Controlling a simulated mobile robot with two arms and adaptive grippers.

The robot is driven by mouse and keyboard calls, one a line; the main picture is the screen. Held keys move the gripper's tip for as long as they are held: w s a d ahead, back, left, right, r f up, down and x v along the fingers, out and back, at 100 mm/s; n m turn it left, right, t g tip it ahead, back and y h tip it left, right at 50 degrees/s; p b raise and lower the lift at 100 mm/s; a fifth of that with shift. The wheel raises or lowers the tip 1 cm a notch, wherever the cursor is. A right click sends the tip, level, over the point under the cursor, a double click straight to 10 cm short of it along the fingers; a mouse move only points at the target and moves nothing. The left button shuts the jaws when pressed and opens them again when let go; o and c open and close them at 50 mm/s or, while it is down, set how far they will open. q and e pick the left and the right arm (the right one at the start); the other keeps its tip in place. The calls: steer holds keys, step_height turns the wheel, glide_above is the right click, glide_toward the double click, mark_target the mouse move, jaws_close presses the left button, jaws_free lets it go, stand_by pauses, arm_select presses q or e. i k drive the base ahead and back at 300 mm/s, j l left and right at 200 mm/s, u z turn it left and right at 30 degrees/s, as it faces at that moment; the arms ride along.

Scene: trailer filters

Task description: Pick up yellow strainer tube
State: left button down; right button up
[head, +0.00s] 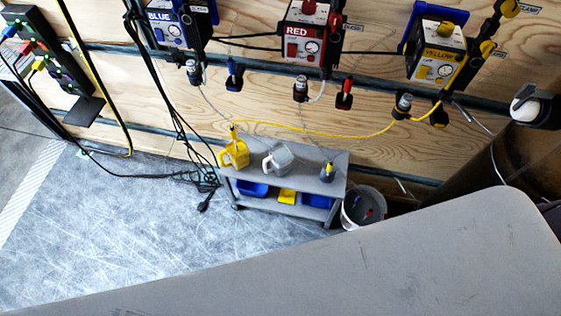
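A thin yellow tube (330,133) runs from the lower fittings of the yellow-labelled unit (436,55) at the upper right. It sags leftward along the plywood wall to a yellow jug (235,153) on a small grey cart. Its left end is upright at the jug; I cannot tell whether it is inside the jug or behind it. No separate strainer can be made out at this size. Neither of my grippers can be identified in view.
The grey cart (335,160) also carries a grey jug (278,158) and a small dark bottle (327,171). A bucket (363,208) stands at its right. Black cables (185,175) lie left of the cart.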

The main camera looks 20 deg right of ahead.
mark_target(234, 136)
steer(key=j+z, duration=0.15)
steer(key=z, duration=0.5)
steer(key=j+z, duration=0.45)
steer(key=j, duration=0.45)
steer(key=j+z, duration=0.4)
steer(key=j, duration=0.55)
